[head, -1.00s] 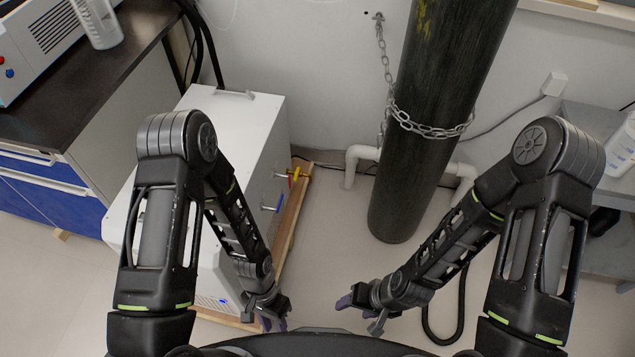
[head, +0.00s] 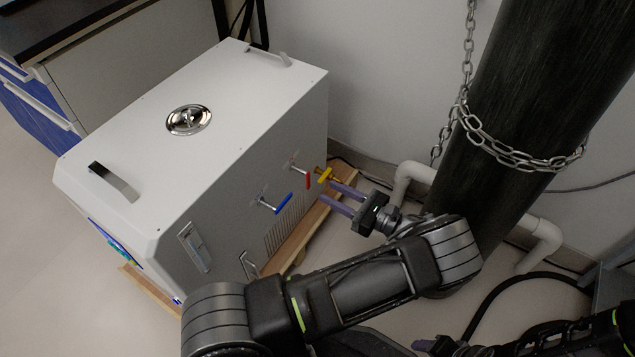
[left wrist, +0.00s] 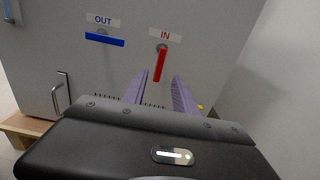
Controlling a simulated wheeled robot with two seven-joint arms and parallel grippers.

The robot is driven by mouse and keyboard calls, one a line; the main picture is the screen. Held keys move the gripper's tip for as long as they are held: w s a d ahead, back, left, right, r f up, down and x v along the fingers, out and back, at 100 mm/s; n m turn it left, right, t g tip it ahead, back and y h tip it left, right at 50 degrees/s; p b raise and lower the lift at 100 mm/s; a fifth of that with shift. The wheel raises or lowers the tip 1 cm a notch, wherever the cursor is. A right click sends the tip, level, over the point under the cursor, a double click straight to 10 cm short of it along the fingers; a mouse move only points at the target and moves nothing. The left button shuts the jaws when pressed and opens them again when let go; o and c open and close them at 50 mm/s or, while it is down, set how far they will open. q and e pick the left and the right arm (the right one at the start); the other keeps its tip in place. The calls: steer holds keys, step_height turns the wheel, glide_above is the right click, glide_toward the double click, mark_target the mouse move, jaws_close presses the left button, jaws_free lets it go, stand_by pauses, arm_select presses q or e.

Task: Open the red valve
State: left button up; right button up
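The red valve handle (head: 308,181) is on the right side of the white distiller box (head: 255,130). In the left wrist view the red handle (left wrist: 160,65) hangs down, tilted slightly, below the label "IN". My left gripper (head: 328,193) is open, its two purple fingers pointing at the box side. In the left wrist view the handle's lower end shows between the fingertips (left wrist: 160,77). In the head view a gap separates the fingers from the red handle, and they hold nothing. My right gripper (head: 434,346) is partly cut off at the bottom edge.
A blue handle (head: 284,204), level under the label "OUT", is left of the red one. A yellow valve (head: 326,175) sits close to its right. White pipes (head: 405,180) and a dark chained cylinder (head: 530,100) stand right of my left gripper. The box rests on a wooden base (head: 312,222).

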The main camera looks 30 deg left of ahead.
mark_target(309, 183)
arm_select(q)
steer(key=shift+s+a+b, duration=0.15)
steer(key=shift+a+b, duration=0.55)
steer(key=shift+a, duration=3.25)
steer(key=shift+c, duration=0.3)
jaws_close()
